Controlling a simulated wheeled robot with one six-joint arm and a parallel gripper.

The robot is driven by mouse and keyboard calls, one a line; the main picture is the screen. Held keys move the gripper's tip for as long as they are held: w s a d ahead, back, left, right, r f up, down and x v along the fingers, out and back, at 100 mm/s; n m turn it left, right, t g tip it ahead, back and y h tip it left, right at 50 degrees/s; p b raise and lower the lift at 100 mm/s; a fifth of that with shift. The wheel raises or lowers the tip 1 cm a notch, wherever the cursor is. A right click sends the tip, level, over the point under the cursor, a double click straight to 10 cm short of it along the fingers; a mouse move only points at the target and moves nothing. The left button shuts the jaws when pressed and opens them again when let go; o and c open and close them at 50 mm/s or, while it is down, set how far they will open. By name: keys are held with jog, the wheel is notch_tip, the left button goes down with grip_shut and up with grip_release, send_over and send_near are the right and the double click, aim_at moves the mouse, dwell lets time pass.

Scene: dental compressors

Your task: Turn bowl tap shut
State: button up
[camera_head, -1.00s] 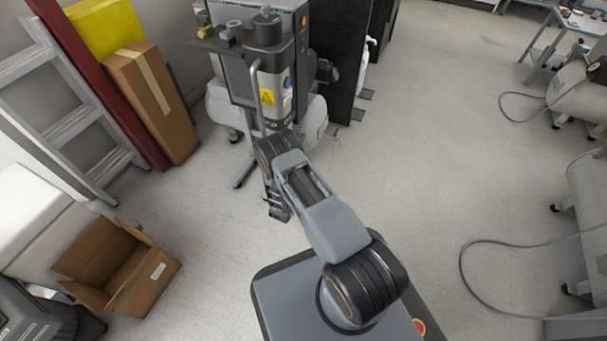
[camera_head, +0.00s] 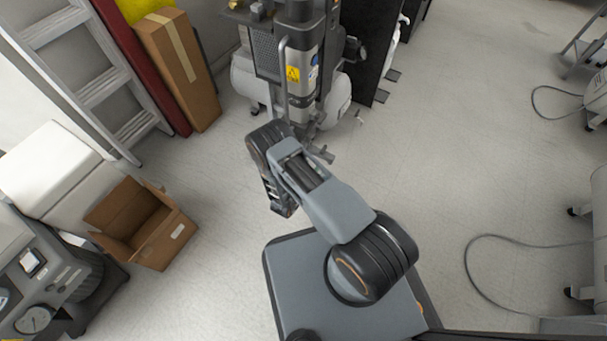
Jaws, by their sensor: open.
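A tall grey filter unit with a cylindrical bowl (camera_head: 301,70), marked by a yellow warning label, stands on the front of the compressor at the top centre. A small grey fitting (camera_head: 322,153), which may be the tap, shows under the bowl, just beyond my arm. My arm partly covers this lower area, so the tap's angle cannot be told. My gripper (camera_head: 283,207) hangs down at the arm's end, nearer to me than the unit and apart from it. It is open and appears empty; its fingers are small and partly hidden.
An open cardboard box (camera_head: 146,228) and a white case (camera_head: 50,178) stand at left. A ladder (camera_head: 85,70) and a tall carton (camera_head: 178,68) lean behind. A dark panel (camera_head: 362,45) stands right of the compressor.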

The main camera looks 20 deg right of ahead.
jog(key=shift+p+v, duration=0.45)
jog(key=shift+v, duration=2.05)
